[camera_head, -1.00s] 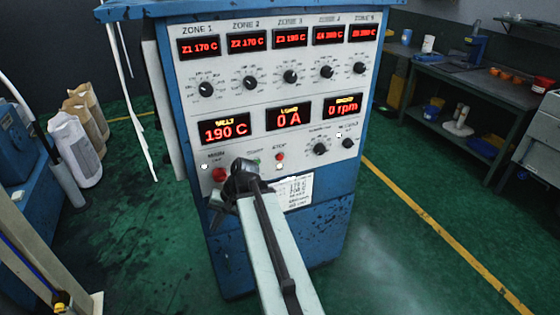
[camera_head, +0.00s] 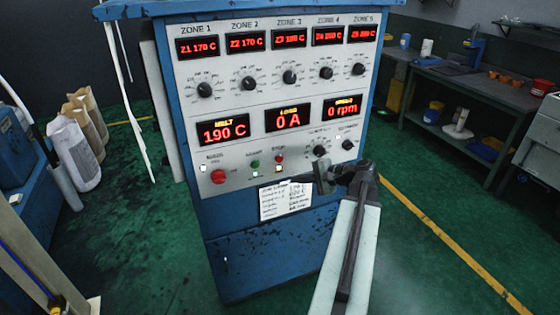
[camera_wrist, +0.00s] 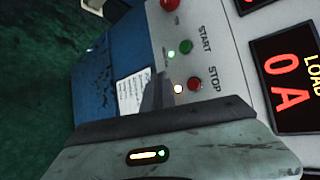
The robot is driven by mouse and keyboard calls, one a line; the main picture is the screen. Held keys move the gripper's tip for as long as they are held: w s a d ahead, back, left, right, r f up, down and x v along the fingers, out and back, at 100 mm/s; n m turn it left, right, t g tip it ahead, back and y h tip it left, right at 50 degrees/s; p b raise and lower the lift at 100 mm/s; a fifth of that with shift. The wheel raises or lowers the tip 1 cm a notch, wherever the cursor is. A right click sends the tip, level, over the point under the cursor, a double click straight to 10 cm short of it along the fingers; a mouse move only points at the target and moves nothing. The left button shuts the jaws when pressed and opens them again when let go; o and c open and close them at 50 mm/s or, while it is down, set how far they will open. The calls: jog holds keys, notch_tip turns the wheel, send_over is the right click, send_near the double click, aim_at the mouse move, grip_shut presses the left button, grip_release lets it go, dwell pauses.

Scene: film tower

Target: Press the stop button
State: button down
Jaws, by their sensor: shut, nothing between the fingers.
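The stop button (camera_head: 279,158) is a small red button on the lower part of the control panel. It also shows in the wrist view (camera_wrist: 195,84), beside the word STOP, with a lit yellowish lamp next to it. The green start button (camera_head: 255,164) is to its left. My gripper (camera_head: 300,180) is shut and empty, just below and right of the stop button in the head view. In the wrist view its grey finger (camera_wrist: 157,92) points toward the panel near the lamp. I see no contact with the button; the exact gap to the panel cannot be told.
A larger red button (camera_head: 218,176) is on the panel's lower left. A white label sheet (camera_head: 285,201) is below the buttons. Zone dials and red displays fill the panel above; load reads 0 A and speed 0 rpm. Green floor lies open to the right, before a workbench (camera_head: 455,140).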

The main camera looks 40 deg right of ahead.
aim_at(279, 159)
jog(key=w+d, duration=0.1)
jog(key=w, duration=0.1)
jog(key=w+d, duration=0.1)
jog(key=w, duration=0.2)
jog(key=w+d, duration=0.1)
jog(key=w, duration=0.2)
jog(key=shift+w+d, duration=0.1)
jog(key=shift+d, duration=0.05)
jog(key=shift+w, duration=0.1)
dwell(1.8)
jog(key=shift+w+d, duration=0.15)
jog(key=shift+w, duration=0.2)
jog(key=shift+w+d, duration=0.1)
jog(key=shift+w, duration=0.25)
dwell(0.5)
jog(key=shift+s, duration=0.15)
jog(key=shift+s+a, duration=0.25)
jog(key=shift+s, duration=0.35)
